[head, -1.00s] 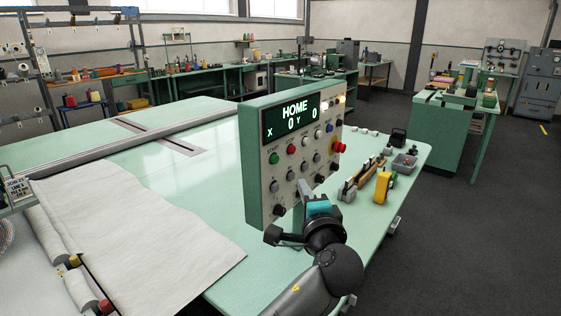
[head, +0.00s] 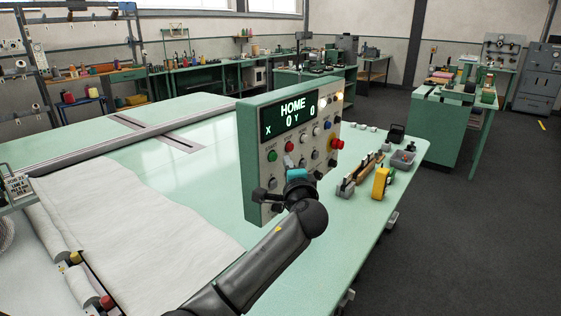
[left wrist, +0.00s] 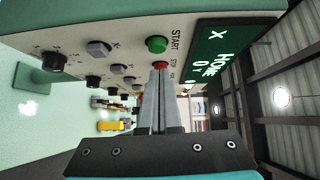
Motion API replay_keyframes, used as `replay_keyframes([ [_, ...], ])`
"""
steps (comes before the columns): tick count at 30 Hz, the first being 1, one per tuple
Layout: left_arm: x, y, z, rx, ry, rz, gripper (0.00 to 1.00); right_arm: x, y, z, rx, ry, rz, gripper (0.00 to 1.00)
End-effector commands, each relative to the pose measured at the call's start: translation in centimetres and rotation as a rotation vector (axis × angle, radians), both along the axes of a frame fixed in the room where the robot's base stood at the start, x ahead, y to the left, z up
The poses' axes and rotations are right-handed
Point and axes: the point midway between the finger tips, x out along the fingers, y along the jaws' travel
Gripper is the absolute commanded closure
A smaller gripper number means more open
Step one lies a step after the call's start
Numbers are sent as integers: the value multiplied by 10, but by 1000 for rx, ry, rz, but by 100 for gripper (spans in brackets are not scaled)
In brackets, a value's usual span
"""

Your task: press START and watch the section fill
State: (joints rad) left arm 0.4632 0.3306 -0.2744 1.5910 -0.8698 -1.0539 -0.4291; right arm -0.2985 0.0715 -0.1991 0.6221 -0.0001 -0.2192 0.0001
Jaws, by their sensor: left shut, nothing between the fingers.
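The control panel (head: 251,165) stands over the green table, and its display (head: 292,115) reads HOME, X 0, Y 0. The green START button (head: 272,156) is at the panel's upper left; it also shows in the left wrist view (left wrist: 157,44). The red STOP button (left wrist: 160,65) sits beside it. My left gripper (head: 290,169) is shut and empty in front of the panel's face. In the left wrist view its fingertips (left wrist: 161,72) overlap the STOP button's edge, with START just beyond; contact cannot be told. My right gripper is out of view.
White cloth (head: 130,215) lies on the green table (head: 190,150) at left, below a grey gantry rail (head: 130,142). A red mushroom button (head: 337,143) sticks out at the panel's right. A yellow tool (head: 381,182) and a grey bin (head: 403,159) lie right of the panel.

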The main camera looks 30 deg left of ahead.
Motion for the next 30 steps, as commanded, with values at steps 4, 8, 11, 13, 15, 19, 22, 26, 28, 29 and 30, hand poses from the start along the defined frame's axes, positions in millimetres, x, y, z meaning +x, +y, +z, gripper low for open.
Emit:
replay_keyframes([
  [4, 1, 16, 0, 2, 2, 0, 100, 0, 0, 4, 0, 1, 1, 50],
  [8, 1, 22, 0, -1, 1, -1, 100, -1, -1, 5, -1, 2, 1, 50],
  [11, 1, 23, -1, -1, 1, -1, 100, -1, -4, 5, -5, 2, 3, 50],
  [13, 1, 23, -1, -1, 1, -1, 100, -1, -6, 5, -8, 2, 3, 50],
  [15, 1, 23, -1, -1, 1, -1, 100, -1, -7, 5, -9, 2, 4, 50],
  [19, 1, 25, -1, 0, 1, 0, 100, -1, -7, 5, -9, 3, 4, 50],
  [22, 2, 36, -1, -1, 2, 1, 100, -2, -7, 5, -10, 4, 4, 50],
  [26, 3, 45, -1, 0, 0, 3, 100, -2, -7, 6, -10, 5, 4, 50],
  [28, 2, 46, 0, 1, 0, 5, 100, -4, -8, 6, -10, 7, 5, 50],
  [29, 2, 46, 0, 1, 0, 6, 100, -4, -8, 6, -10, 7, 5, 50],
  [30, 2, 46, 0, 1, 0, 7, 100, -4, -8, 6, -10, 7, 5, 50],
])
